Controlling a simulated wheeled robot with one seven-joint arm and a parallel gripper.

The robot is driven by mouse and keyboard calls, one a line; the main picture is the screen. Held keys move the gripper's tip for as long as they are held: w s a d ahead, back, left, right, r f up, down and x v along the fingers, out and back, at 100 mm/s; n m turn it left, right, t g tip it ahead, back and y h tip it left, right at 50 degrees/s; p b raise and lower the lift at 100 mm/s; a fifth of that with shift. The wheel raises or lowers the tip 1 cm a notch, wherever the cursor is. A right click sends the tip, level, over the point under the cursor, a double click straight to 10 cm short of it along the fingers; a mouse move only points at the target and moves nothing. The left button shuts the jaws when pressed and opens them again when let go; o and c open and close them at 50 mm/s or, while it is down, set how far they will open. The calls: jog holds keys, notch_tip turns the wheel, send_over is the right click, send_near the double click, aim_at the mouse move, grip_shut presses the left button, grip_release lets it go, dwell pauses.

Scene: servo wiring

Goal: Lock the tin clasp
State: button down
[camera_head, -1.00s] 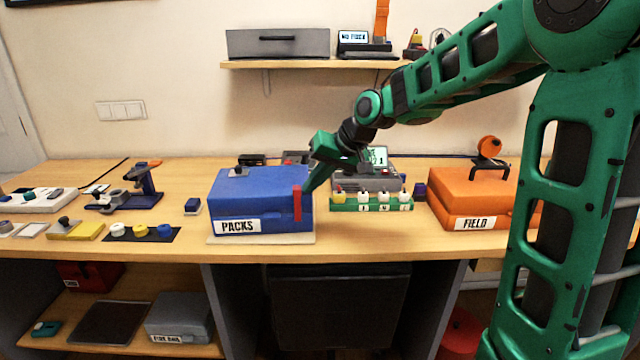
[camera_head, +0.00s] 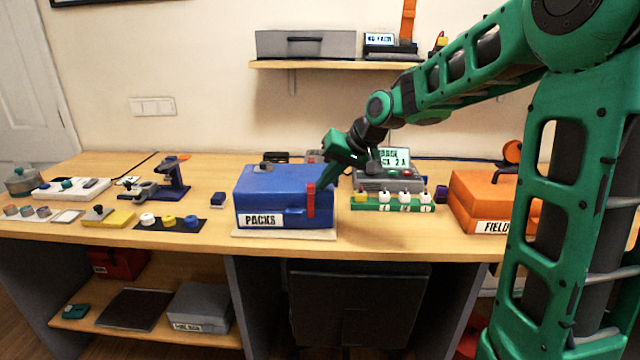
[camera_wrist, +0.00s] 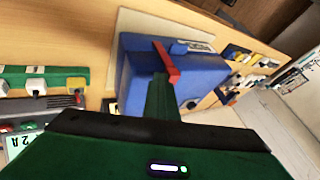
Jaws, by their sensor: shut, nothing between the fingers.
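The blue tin labelled PACKS (camera_head: 270,190) stands closed on a pale mat (camera_head: 262,234) on the bench. Its red clasp (camera_head: 311,200) stands upright at the right end of its front face. The clasp also shows as a red bar in the wrist view (camera_wrist: 167,62), across the blue tin (camera_wrist: 195,80). My gripper (camera_head: 325,180) is at the tin's right side, just behind and right of the clasp. In the wrist view my shut fingers (camera_wrist: 161,88) end close to the clasp; whether they touch it I cannot tell.
An orange case labelled FIELD (camera_head: 480,200) stands to the right. A green strip with white and yellow plugs (camera_head: 395,205) lies between it and the tin. A small dark blue block (camera_head: 218,200) sits left of the tin. Bench in front of the tin is narrow but clear.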

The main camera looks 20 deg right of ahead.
jog(key=s+d+r, duration=0.6)
jog(key=d+r, duration=0.1)
jog(key=r, duration=0.1)
dwell(0.5)
dwell(0.4)
jog(key=s+d+f+m+g+h, duration=0.1)
jog(key=s+f, duration=0.4)
jog(key=s, duration=0.6)
jog(key=s+d+f+m+g+h, duration=0.1)
jog(key=s+d+f+g, duration=0.2)
jog(key=s, duration=0.8)
jog(key=s+d+f+m+g+h, duration=0.1)
jog(key=s+d+f+m+g, duration=0.1)
jog(key=s+d+f, duration=0.2)
jog(key=s+f, duration=0.3)
jog(key=s, duration=0.5)
jog(key=shift+h, duration=0.4)
jog(key=shift+f, duration=0.1)
